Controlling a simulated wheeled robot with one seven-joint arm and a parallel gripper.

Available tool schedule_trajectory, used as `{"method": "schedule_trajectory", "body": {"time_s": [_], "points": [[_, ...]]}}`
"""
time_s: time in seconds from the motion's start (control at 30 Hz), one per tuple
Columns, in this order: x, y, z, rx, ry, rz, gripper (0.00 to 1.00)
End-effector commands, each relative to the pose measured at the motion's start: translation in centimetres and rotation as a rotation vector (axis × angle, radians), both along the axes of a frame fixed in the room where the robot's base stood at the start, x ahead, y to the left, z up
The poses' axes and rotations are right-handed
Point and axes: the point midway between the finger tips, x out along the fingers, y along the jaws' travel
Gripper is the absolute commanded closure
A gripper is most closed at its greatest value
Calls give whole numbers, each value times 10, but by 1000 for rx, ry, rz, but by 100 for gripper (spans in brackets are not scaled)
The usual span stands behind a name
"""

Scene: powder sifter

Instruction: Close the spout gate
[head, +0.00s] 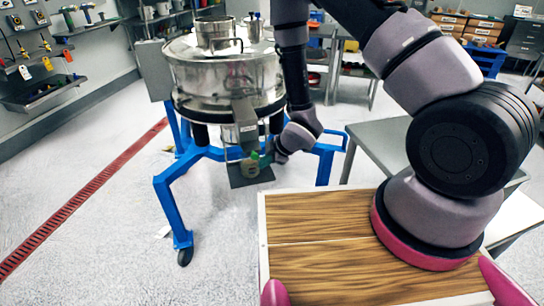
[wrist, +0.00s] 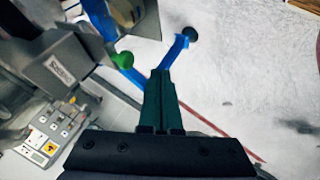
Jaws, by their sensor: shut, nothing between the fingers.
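The powder sifter is a round steel drum (head: 225,75) on a blue wheeled frame (head: 170,190). A grey spout (head: 244,112) slopes down its front; it seems to be the grey labelled part (wrist: 62,70) at left in the wrist view. A round green knob (head: 254,156), likely the gate handle, sits low by the spout and also shows in the wrist view (wrist: 123,59). My gripper (wrist: 160,75) has its dark green fingers together and empty. Its tips are just right of the knob in that view, apparently apart from it. The gate plate itself is not clear.
A dark plate (head: 250,177) hangs below the spout. A control panel with buttons (wrist: 48,135) is at lower left in the wrist view. A grey table (head: 385,145) stands right of the sifter. Open pale floor (head: 110,210) lies to the left.

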Motion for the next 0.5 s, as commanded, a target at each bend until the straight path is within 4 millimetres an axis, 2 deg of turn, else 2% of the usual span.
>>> {"method": "schedule_trajectory", "body": {"time_s": [0.07,0.23,0.5], "points": [[6,8,-14,-1,0,1,100],[32,12,-11,1,-4,-2,100],[45,15,-11,0,0,-2,100]]}}
